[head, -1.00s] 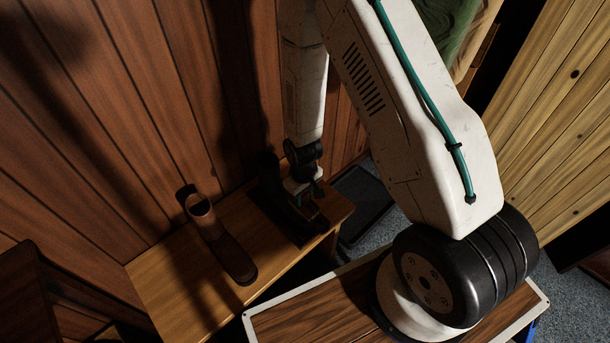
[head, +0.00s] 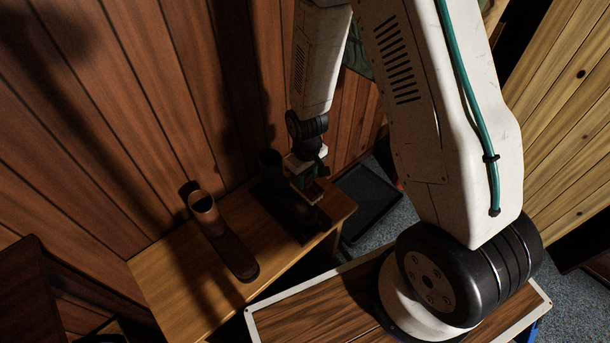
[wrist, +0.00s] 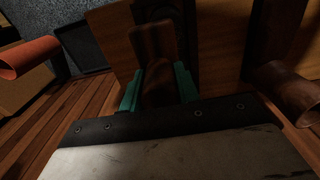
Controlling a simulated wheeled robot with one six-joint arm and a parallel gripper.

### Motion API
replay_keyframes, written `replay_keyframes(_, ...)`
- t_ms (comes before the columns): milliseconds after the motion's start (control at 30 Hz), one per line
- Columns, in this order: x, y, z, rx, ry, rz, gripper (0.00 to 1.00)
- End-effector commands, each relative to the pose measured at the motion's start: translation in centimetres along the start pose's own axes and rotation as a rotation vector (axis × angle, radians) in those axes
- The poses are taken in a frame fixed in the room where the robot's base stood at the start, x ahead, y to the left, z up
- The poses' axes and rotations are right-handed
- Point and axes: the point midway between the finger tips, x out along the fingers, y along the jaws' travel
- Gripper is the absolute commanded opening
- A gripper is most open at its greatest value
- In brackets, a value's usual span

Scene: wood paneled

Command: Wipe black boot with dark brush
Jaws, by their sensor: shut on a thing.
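The black boot (head: 271,170) stands on the wooden bench, its shaft near the wall and its foot in deep shadow toward me. My gripper (head: 311,184) is above the boot's foot, just right of the shaft. In the wrist view, my gripper's green fingers (wrist: 158,88) are shut on the dark brush (wrist: 155,46), which shows as a brown shape between them. A dark part of the boot (wrist: 158,8) shows beyond the brush. Shadow hides whether the brush touches the boot.
A brown boot (head: 232,255) stands on the bench (head: 180,300), left of the black boot. A black tray (head: 368,200) lies on the floor past the bench's right end. An orange-red cylinder (wrist: 28,57) shows at left in the wrist view. The wood-paneled wall is close behind.

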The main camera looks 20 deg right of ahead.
Motion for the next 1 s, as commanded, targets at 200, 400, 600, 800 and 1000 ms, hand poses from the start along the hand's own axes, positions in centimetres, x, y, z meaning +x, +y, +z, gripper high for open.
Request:
replay_keyframes(200, 0.0, 0.0, 0.0, 0.000, 0.000, 0.000, 0.10)
replay_keyframes(400, 0.0, -0.1, 0.0, -0.001, 0.000, 0.000, 0.10)
replay_keyframes(600, 0.2, -0.5, -0.2, -0.006, -0.001, 0.000, 0.10)
replay_keyframes(800, 1.2, -0.4, -0.2, -0.004, -0.003, -0.001, 0.10)
replay_keyframes(1000, 3.0, -0.3, -0.2, -0.003, -0.002, -0.001, 0.10)
